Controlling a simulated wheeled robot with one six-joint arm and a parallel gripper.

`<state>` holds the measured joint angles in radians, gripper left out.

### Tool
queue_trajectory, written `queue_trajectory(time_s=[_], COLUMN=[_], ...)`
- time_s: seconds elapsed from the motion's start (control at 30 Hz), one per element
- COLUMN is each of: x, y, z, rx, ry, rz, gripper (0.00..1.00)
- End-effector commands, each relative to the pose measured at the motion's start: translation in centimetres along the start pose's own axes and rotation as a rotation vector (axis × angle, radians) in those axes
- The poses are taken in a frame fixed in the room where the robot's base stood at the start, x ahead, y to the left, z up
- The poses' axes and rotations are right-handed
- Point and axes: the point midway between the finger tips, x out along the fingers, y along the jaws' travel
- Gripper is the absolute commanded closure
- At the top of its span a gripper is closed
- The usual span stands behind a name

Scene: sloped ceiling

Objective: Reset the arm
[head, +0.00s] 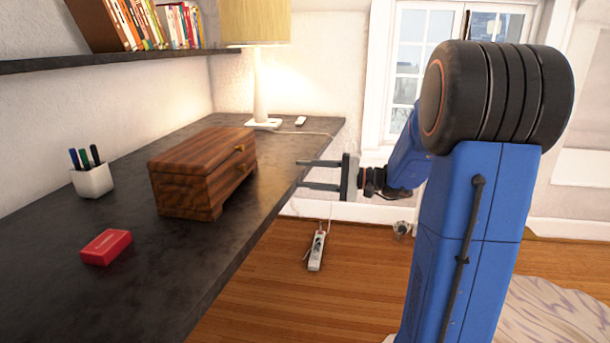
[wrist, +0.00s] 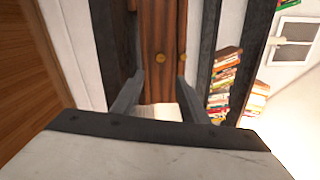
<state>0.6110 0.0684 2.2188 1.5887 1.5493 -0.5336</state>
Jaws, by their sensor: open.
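My gripper (head: 303,174) is at the right edge of the dark desk in the head view, pointing left. Its two dark fingers are apart with nothing between them. The wrist view shows the open fingers (wrist: 153,97) in the foreground, with the wooden box beyond them. My blue arm rises at the right of the head view and reaches back to the gripper. The wooden box (head: 185,177) with small brass knobs sits closed on the desk, to the left of the gripper and apart from it.
The dark desk (head: 150,268) also holds a red box (head: 106,247), a white pen cup (head: 93,181) and a lamp (head: 258,85). A shelf (head: 120,58) with books hangs above. A power strip (head: 316,251) lies on the wooden floor. A window (head: 412,55) is behind the arm.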

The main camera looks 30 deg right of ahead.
Motion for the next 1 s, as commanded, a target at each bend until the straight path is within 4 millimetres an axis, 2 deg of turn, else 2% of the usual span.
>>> queue_trajectory(time_s=[0.27,0.4,0.47,0.7,0.87,1.0], x=[0.0,0.7,1.3,3.2,2.5,0.9], y=[0.0,0.4,0.9,5.4,8.7,11.5], z=[0.0,1.4,3.0,12.5,18.0,21.8], rx=[0.0,-0.004,-0.009,-0.056,-0.121,-0.199], ry=[0.0,-0.02,-0.043,-0.157,-0.207,-0.23], rz=[0.001,0.039,0.082,0.373,0.577,0.746], gripper=[0.6,0.6,0.6,0.6,0.6,0.6])
